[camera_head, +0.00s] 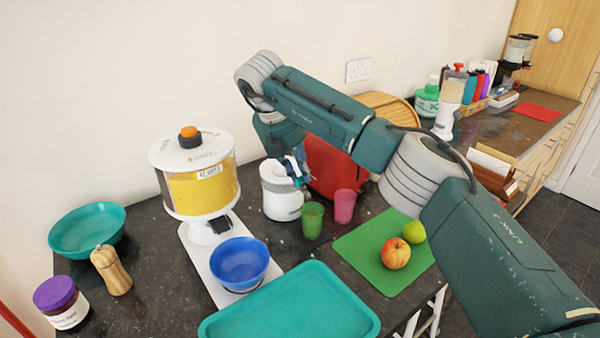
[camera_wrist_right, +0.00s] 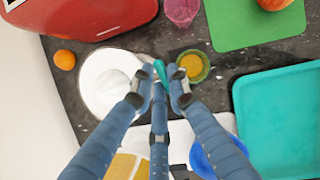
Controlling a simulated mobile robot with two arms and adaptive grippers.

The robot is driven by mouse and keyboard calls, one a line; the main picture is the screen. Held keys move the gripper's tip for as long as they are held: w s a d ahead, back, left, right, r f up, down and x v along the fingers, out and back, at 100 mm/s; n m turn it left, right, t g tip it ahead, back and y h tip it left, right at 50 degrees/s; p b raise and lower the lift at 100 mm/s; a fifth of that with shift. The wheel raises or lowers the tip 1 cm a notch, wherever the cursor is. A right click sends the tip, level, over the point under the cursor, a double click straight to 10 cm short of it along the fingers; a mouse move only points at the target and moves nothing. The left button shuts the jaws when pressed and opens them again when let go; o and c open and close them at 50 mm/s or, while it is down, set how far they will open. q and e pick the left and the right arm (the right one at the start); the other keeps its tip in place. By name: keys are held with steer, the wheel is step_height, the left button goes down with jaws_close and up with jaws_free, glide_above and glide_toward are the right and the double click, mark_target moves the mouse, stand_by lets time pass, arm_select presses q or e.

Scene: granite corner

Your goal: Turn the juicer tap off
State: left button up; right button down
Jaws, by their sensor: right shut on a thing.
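The white juicer (camera_head: 280,200) stands on the dark counter against the wall; from above it also shows in the right wrist view (camera_wrist_right: 97,80). My right gripper (camera_head: 297,168) is at the juicer's right side, reaching down from above. In the right wrist view, its blue fingers (camera_wrist_right: 161,88) are closed around the small teal tap handle (camera_wrist_right: 160,70) at the juicer's edge. A green cup (camera_head: 312,222) with orange juice in it stands right beside the tap. The spout is hidden by the fingers. My left gripper is not in view.
A pink cup (camera_head: 345,206) and a red bin-like box (camera_head: 335,168) stand close behind. A yellow-filled dispenser (camera_head: 203,190) and blue bowl (camera_head: 240,262) are left. A teal tray (camera_head: 290,310) and green board (camera_head: 370,255) with fruit (camera_head: 396,254) lie in front.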

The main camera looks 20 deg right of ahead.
steer(key=shift+w+r+m+g+p, duration=0.15)
steer(key=shift+m+g+p, duration=0.25)
steer(key=shift+m, duration=0.7)
steer(key=shift+h, duration=0.3)
steer(key=c, duration=1.7)
jaws_free()
steer(key=shift+f, duration=0.2)
